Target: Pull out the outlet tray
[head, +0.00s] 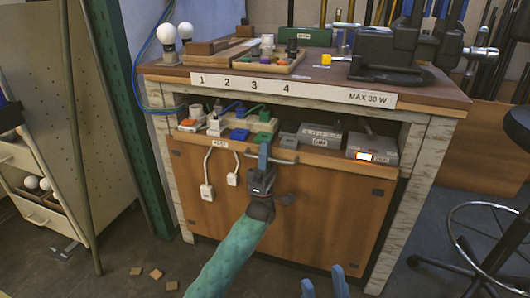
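The outlet tray (330,160) is a wooden shelf under the workbench top, with a pale bar handle (286,160) at its front edge. It carries a white outlet strip (262,127) with green and blue plugs, and several grey adapter boxes. My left gripper (264,153) is at the handle, its blue fingers upright over the bar's left part. The fingers overlap in this view, so I cannot tell whether they are closed on the bar. My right gripper (324,284) is at the bottom edge, with its two blue fingertips apart and nothing seen between them.
The workbench top (320,75) bears a vise (400,45), lamp bulbs and a parts tray. White cords with plugs (206,190) hang before the wooden front panel (330,210). A stool (490,240) stands at right. Small wooden pieces lie on the floor at left.

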